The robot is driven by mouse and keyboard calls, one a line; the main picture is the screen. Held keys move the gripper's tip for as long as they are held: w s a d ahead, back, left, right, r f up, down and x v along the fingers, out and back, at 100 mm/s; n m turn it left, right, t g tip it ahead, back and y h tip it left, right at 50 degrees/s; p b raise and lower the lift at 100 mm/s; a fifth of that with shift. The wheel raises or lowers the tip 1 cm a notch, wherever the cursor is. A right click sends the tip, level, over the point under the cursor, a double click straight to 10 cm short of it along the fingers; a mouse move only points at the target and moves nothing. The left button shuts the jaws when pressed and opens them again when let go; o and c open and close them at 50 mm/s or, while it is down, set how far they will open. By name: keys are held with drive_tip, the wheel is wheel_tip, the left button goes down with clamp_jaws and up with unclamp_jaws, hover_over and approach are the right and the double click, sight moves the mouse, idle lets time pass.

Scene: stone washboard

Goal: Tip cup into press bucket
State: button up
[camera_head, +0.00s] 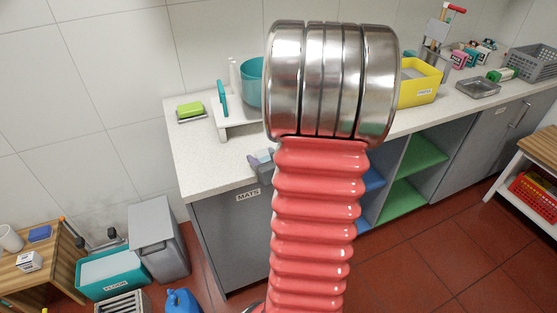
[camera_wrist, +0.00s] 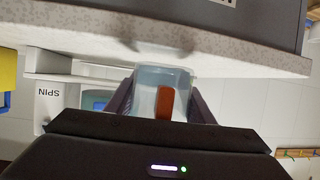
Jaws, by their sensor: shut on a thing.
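A clear, pale blue cup (camera_wrist: 150,88) is between the two dark fingers of my gripper (camera_wrist: 162,96) in the wrist view, and the gripper is shut on it. An orange-brown block (camera_wrist: 165,104) shows at the cup; I cannot tell whether it is inside it or part of it. In the head view a teal bucket (camera_head: 251,80) stands on the white counter, partly hidden behind my arm. I cannot tell for sure that it is the press bucket. In the head view my arm hides most of my gripper.
The speckled counter edge (camera_wrist: 130,40) lies close to the cup in the wrist view, which appears upside down. A white unit labelled SPIN (camera_wrist: 48,103) is beside it. A green sponge (camera_head: 190,109) lies on the counter's left. A yellow bin (camera_head: 420,88) stands right of my arm.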

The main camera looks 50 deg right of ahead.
drive_tip(key=shift+n+t+y, duration=0.3)
drive_tip(key=shift+n+y, duration=0.4)
drive_tip(key=shift+y, duration=0.1)
drive_tip(key=w+a, duration=0.2)
drive_tip(key=w, duration=0.1)
drive_tip(key=w+a, duration=0.3)
drive_tip(key=w+a+r, duration=0.1)
drive_tip(key=w+a, duration=0.1)
drive_tip(key=w, duration=0.1)
drive_tip(key=shift+w+a, duration=0.35)
drive_tip(key=shift+w, duration=0.05)
drive_tip(key=shift+n+y, duration=0.6)
drive_tip(key=shift+y, duration=0.1)
drive_tip(key=w+a, duration=0.2)
drive_tip(key=a, duration=0.1)
drive_tip(key=w+a, duration=0.2)
drive_tip(key=a, duration=0.1)
drive_tip(key=w+a+r, duration=0.1)
drive_tip(key=w+a, duration=0.1)
drive_tip(key=a, duration=0.1)
drive_tip(key=shift+w, duration=0.3)
drive_tip(key=w+a+n+y, duration=0.1)
drive_tip(key=w+a, duration=0.2)
drive_tip(key=a, duration=0.8)
drive_tip(key=w+a+n+y, duration=0.1)
drive_tip(key=w+a+y, duration=0.1)
drive_tip(key=a, duration=0.9)
drive_tip(key=shift+w+r+n+t, duration=0.3)
drive_tip(key=shift+w+r+t, duration=0.1)
drive_tip(key=shift+w, duration=0.35)
